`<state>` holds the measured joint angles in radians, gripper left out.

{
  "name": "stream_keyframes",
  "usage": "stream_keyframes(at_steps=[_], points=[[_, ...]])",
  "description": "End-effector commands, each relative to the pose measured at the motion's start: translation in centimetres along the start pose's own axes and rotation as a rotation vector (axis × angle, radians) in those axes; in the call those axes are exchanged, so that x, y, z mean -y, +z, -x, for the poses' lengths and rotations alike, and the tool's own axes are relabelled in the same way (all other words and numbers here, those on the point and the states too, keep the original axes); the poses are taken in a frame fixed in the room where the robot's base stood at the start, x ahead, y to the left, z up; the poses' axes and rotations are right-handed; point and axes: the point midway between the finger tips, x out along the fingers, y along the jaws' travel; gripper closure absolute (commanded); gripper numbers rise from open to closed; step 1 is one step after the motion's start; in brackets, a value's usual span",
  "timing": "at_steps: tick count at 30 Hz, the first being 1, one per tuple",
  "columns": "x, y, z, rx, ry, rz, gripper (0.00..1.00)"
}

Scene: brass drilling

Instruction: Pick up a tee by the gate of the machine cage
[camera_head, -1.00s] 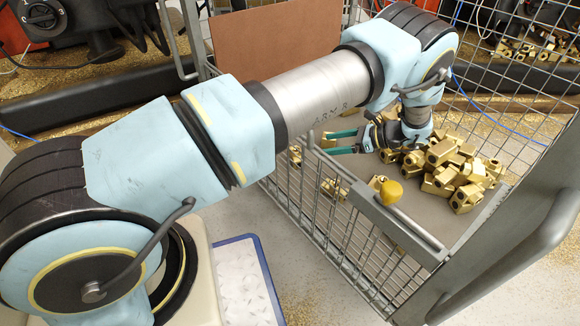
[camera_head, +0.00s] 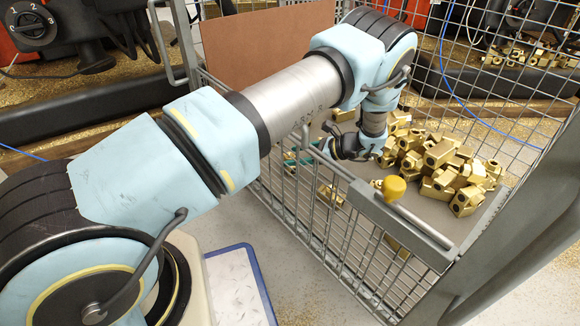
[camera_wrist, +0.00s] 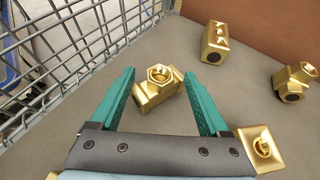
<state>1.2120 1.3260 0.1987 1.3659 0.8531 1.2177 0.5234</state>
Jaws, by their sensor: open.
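My gripper (camera_wrist: 161,106) is open in the wrist view, with two green fingers. A brass tee (camera_wrist: 158,88) lies on the cage floor between the fingertips, its threaded opening facing up. I cannot tell whether either finger touches it. In the head view my gripper (camera_head: 308,158) is partly hidden behind the cage's mesh gate (camera_head: 330,236), just inside it. Another brass piece (camera_head: 331,195) lies on the cage floor near the gate. The yellow knob (camera_head: 394,187) sits on the gate's top rail.
A pile of brass fittings (camera_head: 440,165) lies to the right in the cage. In the wrist view a brass block (camera_wrist: 214,44) and another fitting (camera_wrist: 294,82) lie ahead, and one (camera_wrist: 259,148) is beside my right finger. Mesh (camera_wrist: 70,40) stands close on the left.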

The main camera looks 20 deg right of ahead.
Motion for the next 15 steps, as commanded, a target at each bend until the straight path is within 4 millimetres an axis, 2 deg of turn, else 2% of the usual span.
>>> stream_keyframes(at_steps=[5,15], points=[[0.02,0.07,0.02,0.000,-0.001,0.000,0.21],[0.01,0.05,0.05,0.000,-0.001,0.000,0.58]])
